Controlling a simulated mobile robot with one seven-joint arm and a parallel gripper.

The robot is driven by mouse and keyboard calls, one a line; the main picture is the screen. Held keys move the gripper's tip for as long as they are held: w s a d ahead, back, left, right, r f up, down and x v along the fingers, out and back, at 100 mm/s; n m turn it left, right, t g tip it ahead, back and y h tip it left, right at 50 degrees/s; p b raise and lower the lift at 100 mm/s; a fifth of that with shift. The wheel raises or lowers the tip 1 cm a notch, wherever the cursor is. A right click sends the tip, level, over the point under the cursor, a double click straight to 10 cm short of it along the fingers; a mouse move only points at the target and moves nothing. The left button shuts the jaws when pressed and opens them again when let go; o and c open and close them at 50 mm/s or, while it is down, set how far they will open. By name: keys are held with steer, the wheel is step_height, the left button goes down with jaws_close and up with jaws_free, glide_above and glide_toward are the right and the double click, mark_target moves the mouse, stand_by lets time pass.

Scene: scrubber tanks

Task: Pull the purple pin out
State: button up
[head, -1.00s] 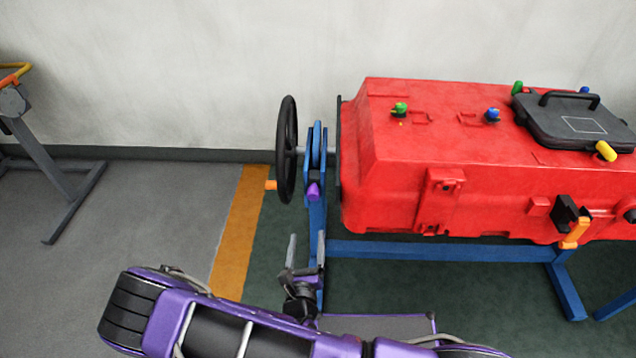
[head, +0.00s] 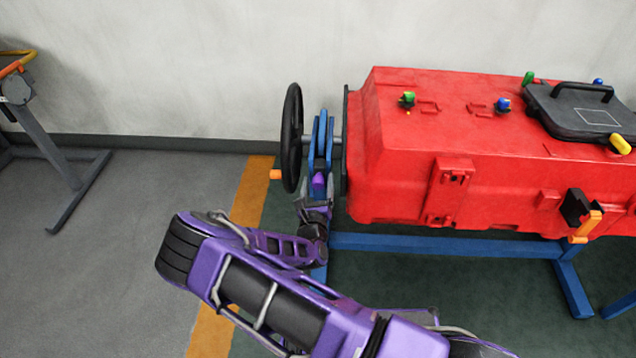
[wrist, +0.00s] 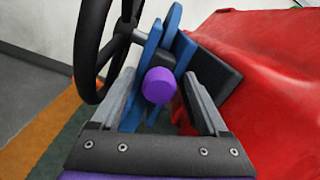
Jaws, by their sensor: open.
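The purple pin (wrist: 159,85) shows its round knob end-on in the wrist view, in front of the blue bracket (wrist: 163,40). In the head view the pin (head: 319,183) sits low on the blue bracket (head: 322,140), just above my gripper (head: 314,200). In the wrist view my gripper (wrist: 158,100) is open, with one finger left of the knob and the other right of it. Visible gaps separate the knob from both fingers. The pin's shaft is hidden behind its knob.
A black handwheel (head: 291,138) with an orange handle (head: 275,174) stands just left of the bracket. The red tank (head: 400,150) is close on the right, on a blue frame (head: 450,246). Open floor (head: 120,250) lies to the left.

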steer(key=shift+w, duration=0.35)
jaws_close()
stand_by(1.2)
